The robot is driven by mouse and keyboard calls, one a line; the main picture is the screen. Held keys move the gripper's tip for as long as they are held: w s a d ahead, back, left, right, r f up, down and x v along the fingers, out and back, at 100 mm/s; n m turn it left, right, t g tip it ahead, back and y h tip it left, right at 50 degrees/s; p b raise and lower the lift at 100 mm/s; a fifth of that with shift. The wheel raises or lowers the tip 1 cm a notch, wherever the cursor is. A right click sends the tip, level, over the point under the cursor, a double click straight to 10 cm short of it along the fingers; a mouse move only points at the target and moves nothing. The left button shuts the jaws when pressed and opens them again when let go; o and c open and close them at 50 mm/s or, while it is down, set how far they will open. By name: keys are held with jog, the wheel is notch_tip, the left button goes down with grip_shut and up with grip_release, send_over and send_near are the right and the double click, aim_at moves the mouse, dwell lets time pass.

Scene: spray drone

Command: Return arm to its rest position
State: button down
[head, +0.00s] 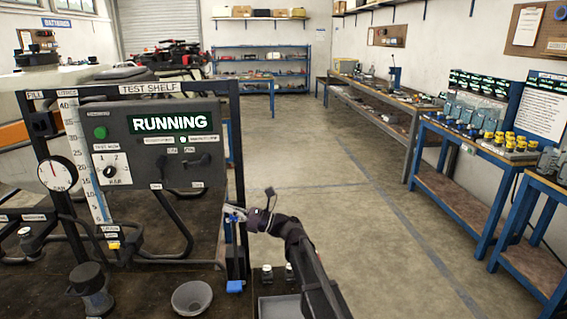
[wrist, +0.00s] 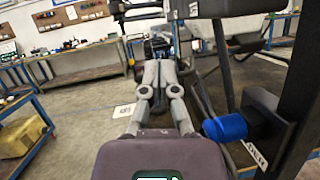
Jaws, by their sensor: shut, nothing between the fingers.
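My gripper (head: 236,217) is at the right post of the test shelf in the head view, with my dark arm reaching up to it from the lower right. In the wrist view my gripper (wrist: 160,72) points away from the camera, its grey fingers together and nothing between them. A blue-handled part (wrist: 225,127) on the shelf frame is close to the right of my gripper in the wrist view. I cannot tell whether the fingers touch the frame.
A grey funnel (head: 192,298) and a dark cup (head: 91,288) stand on the near bench. A grey tray (head: 281,304) with small bottles lies beside my arm. Blue-framed benches (head: 478,155) line the right wall. The floor (head: 335,160) between is open.

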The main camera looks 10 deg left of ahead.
jog(key=s+d+f+n+h, duration=0.4)
jog(key=d+f+n+h, duration=0.15)
jog(key=d+f, duration=0.35)
jog(key=s+d+f+n+t+h, duration=0.1)
jog(key=s+d+f+n+h, duration=0.5)
jog(key=d, duration=0.5)
jog(key=s+d+f+n+h, duration=0.3)
jog(key=d+f+n+h, duration=0.3)
jog(key=d+f, duration=0.4)
jog(key=s+d+n+h, duration=0.1)
jog(key=s+d+h, duration=0.25)
jog(key=d, duration=0.55)
notch_tip(320, 180, up, 15)
jog(key=h+p, duration=0.1)
jog(key=p, duration=1.4)
jog(key=shift+d, duration=0.4)
jog(key=shift+r, duration=0.1)
jog(key=c, duration=0.7)
grip_release()
